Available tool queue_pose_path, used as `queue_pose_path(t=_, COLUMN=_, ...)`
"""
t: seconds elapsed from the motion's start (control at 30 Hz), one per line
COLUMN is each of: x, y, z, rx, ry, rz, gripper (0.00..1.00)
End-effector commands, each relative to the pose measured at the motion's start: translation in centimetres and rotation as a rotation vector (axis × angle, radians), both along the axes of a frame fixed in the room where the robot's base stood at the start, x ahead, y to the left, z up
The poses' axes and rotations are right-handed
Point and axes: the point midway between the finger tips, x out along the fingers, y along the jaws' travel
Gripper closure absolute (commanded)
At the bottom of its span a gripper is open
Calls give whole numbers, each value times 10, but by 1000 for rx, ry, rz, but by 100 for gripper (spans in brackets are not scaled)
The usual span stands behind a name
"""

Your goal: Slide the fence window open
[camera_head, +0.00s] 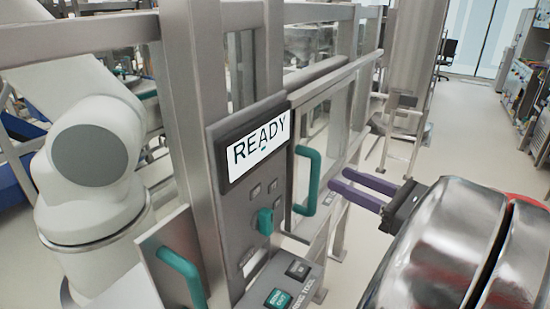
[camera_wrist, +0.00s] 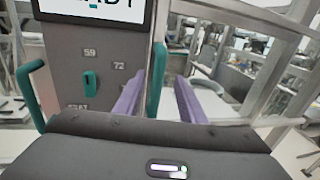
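The fence window (camera_head: 338,118) is a metal-framed clear pane to the right of the control panel. A teal vertical handle (camera_head: 307,182) is fixed at its left edge. My gripper (camera_head: 338,178) is to the right of the handle, with two purple fingers apart, pointing at it, and nothing held. A small gap shows between the fingertips and the handle in the head view. In the wrist view, the handle (camera_wrist: 156,78) appears between my gripper's fingers (camera_wrist: 157,85); its lower end is hidden by my gripper body. Whether the fingers reach around it is unclear.
The control panel (camera_head: 262,200) has a READY screen (camera_head: 259,148) and a teal knob (camera_head: 265,221). Another teal handle (camera_head: 182,275) is at lower left. A white robot arm (camera_head: 95,160) stands behind the fence. Open floor (camera_head: 465,125) lies to the right.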

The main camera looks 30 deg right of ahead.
Motion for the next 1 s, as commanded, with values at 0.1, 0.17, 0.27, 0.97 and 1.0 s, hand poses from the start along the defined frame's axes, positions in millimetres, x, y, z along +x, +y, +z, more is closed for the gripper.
queue_pose_path(t=0.1, x=12, y=5, z=0, rx=0, ry=0, rz=2, gripper=63)
queue_pose_path(t=0.17, x=18, y=7, z=0, rx=0, ry=0, rz=3, gripper=63)
queue_pose_path(t=0.27, x=27, y=10, z=0, rx=0, ry=-1, rz=3, gripper=63)
queue_pose_path(t=0.97, x=82, y=28, z=0, rx=-1, ry=1, rz=-1, gripper=63)
queue_pose_path(t=1.0, x=83, y=29, z=0, rx=-1, ry=1, rz=-1, gripper=63)
